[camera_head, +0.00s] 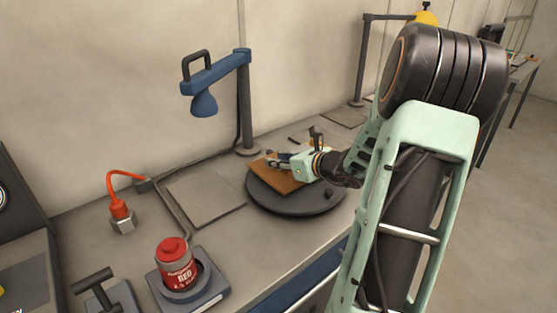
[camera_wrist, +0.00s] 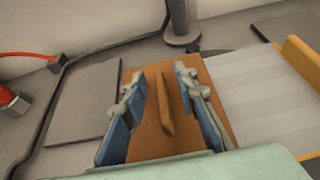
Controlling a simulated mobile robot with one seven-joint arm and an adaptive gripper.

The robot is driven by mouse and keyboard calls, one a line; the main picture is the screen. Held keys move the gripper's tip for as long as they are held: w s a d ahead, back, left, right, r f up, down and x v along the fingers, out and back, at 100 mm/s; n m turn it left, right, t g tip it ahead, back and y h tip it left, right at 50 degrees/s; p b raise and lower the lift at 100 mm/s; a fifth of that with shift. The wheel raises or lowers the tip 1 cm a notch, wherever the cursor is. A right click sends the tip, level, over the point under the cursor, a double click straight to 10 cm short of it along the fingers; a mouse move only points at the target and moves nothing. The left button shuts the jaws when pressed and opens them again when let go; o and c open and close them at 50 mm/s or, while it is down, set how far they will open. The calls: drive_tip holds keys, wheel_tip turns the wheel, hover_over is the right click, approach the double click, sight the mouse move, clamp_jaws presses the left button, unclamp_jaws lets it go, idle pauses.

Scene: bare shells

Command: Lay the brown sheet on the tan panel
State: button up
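The brown sheet (camera_head: 274,181) lies on a dark round turntable (camera_head: 300,203) in the head view. In the wrist view the brown sheet (camera_wrist: 150,146) fills the middle, with a raised brown rib (camera_wrist: 165,108) standing on it. My gripper (camera_wrist: 160,76) is open, with one blue finger on each side of the rib and a gap to each. In the head view my gripper (camera_head: 277,161) is low over the sheet and hides part of it. A flat grey-tan panel (camera_head: 205,197) lies on the bench left of the turntable; I cannot tell for sure that it is the tan panel.
A blue lamp (camera_head: 215,80) on a dark post stands behind the turntable. A red can (camera_head: 175,264) sits on a stand at the front left, near an orange-cabled fitting (camera_head: 121,214). A pale striped surface (camera_wrist: 265,95) with an orange-tan edge lies right of the sheet.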

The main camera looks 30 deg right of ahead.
drive_tip(key=v, duration=1.2)
drive_tip(key=shift+f, duration=0.15)
